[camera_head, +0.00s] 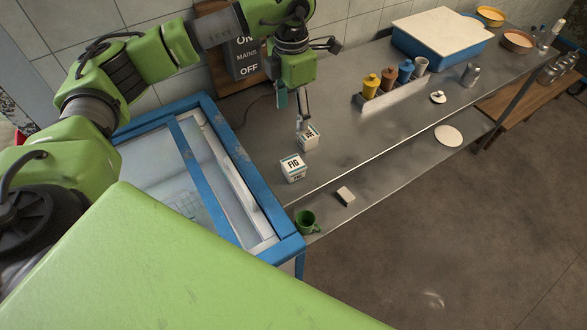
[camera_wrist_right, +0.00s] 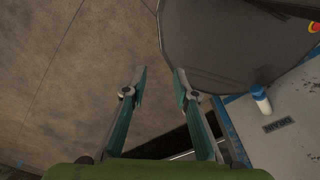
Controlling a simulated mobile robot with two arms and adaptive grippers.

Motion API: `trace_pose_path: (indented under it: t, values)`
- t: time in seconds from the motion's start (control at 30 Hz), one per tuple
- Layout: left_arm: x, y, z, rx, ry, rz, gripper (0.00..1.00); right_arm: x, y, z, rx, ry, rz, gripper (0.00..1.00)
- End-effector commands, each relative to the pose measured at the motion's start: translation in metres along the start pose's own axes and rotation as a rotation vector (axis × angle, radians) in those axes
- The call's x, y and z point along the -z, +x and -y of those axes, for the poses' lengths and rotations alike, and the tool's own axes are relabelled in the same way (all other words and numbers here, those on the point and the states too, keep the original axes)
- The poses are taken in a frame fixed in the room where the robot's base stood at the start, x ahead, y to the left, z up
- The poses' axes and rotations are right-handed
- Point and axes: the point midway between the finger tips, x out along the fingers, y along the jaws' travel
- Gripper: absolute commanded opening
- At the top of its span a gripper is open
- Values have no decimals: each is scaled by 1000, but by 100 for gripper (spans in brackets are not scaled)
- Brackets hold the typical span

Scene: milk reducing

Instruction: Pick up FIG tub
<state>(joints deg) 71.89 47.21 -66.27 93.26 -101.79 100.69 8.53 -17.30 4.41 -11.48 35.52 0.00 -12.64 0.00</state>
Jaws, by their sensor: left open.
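The white FIG tub (camera_head: 292,170) stands on the steel counter near the freezer, its dark FIG lettering readable. A second white tub (camera_head: 309,139) with dark lettering I cannot read stands just behind it. My left gripper (camera_head: 294,112) is open and points down above the second tub, a little behind the FIG tub. One finger hangs close to the second tub's top; I cannot tell whether it touches. My right gripper (camera_wrist_right: 160,73) is open and empty over the floor in the right wrist view, with no tub in sight there.
A blue-framed freezer (camera_head: 190,150) stands left of the counter (camera_head: 370,140). A green mug (camera_head: 306,221) and a small pale block (camera_head: 345,194) lie on the lower front ledge. A rack of coloured bottles (camera_head: 388,96) and a blue bin (camera_head: 430,48) stand further right.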

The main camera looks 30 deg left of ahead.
Motion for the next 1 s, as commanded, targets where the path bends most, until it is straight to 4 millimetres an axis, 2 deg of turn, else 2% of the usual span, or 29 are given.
trace_pose_path:
  t: [0.03,0.3,0.5,0.6,0.77,1.0]
  values:
    - [0,9,0,0,0,0,60,-2,9,-2,-2,-1,2,27]
    - [0,43,0,0,0,0,60,-10,42,-7,-8,-3,8,27]
    - [0,74,0,0,0,0,60,-8,73,-7,-9,-3,2,27]
    - [0,82,0,0,0,0,60,-7,82,-6,-7,-2,0,27]
    - [0,90,0,1,-1,-3,60,-6,80,-2,-3,0,-2,27]
    - [1,133,1,2,-1,-5,60,-2,64,2,2,2,-4,27]
